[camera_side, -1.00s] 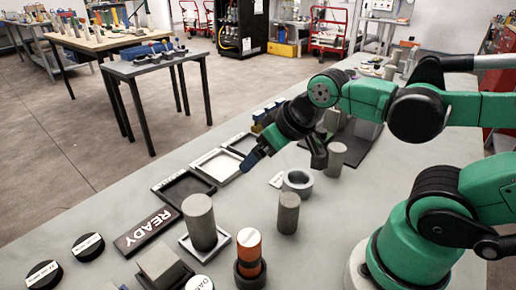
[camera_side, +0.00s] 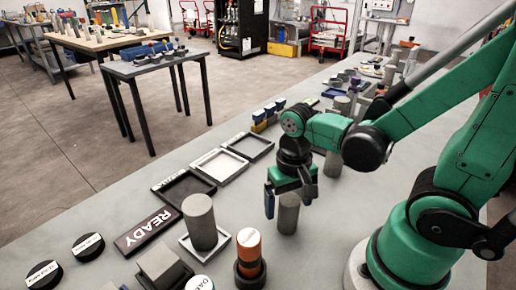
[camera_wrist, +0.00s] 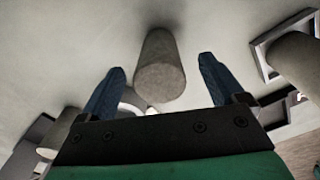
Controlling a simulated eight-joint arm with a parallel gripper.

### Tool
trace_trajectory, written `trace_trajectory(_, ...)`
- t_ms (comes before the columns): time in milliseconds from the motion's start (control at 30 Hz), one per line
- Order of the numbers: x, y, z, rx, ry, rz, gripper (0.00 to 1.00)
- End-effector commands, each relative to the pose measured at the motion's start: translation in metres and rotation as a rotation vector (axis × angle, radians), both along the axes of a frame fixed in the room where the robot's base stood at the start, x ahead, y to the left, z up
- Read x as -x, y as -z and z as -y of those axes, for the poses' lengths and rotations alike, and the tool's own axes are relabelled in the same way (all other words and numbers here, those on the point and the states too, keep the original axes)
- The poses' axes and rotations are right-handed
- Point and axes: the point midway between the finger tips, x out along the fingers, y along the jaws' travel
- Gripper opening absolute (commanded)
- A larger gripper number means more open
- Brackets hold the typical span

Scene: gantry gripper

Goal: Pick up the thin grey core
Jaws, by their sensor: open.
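The thin grey core (camera_side: 288,214) is a slim cylinder standing upright on the bench, apart from other parts. My gripper (camera_side: 288,205) is above it, pointing down, with its blue-tipped fingers to either side of the core's upper part. In the wrist view the core (camera_wrist: 160,72) shows between the two spread fingers (camera_wrist: 162,66), with a gap on each side. My gripper is open and holds nothing. I cannot tell whether the fingertips are fully level with the core.
A thicker grey cylinder (camera_side: 201,224) stands on a square tray to the left. An orange cylinder (camera_side: 249,252) stands in a dark holder in front. Another grey cylinder (camera_side: 333,164) stands behind. The bench right of the core is clear.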

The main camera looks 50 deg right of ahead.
Motion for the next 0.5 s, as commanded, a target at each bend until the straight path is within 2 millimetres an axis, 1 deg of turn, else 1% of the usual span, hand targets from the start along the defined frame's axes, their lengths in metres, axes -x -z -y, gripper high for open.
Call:
trace_trajectory(200,0.0005,0.0099,0.0,0.0,-0.001,0.0,0.89)
trace_trajectory(500,0.0009,0.0116,0.0,0.0,-0.001,0.001,0.89)
